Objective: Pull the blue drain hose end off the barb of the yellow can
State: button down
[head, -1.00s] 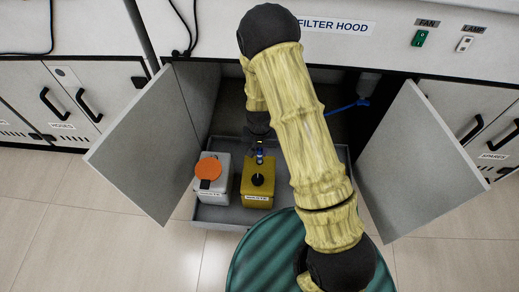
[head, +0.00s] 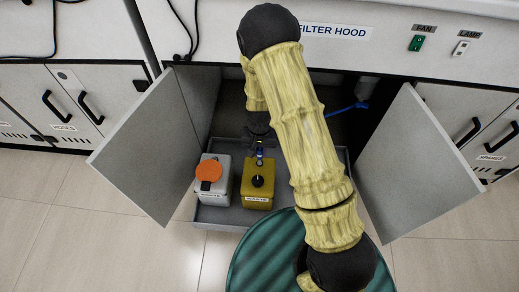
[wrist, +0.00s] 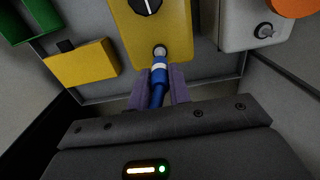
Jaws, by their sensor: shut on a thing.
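The yellow can (head: 258,181) stands in a grey tray inside the open cabinet, with a black cap on top. It also fills the top middle of the wrist view (wrist: 177,32). Its barb (wrist: 159,52) points out of the can's side. The blue drain hose end (wrist: 158,75), with a pale band, sits on or right against the barb; I cannot tell how far on. My gripper (wrist: 158,88) is shut on the hose end, a finger on either side.
A white can (head: 213,185) with an orange disc stands left of the yellow can in the grey tray (head: 219,214). Cabinet doors stand open at left (head: 150,145) and right (head: 405,170). A blue hose (head: 345,108) runs at the cabinet's back right. A green item (wrist: 28,20) shows in the wrist view.

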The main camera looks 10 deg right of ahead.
aim_at(260, 149)
jog(key=shift+r+p, duration=1.55)
jog(key=shift+p, duration=0.2)
jog(key=shift+r+p, duration=1.45)
jog(key=shift+p, duration=0.15)
jog(key=shift+r+p, duration=1.5)
jog(key=shift+p, duration=0.1)
jog(key=shift+r, duration=0.1)
jog(key=shift+r+p, duration=1.45)
jog(key=shift+p, duration=0.15)
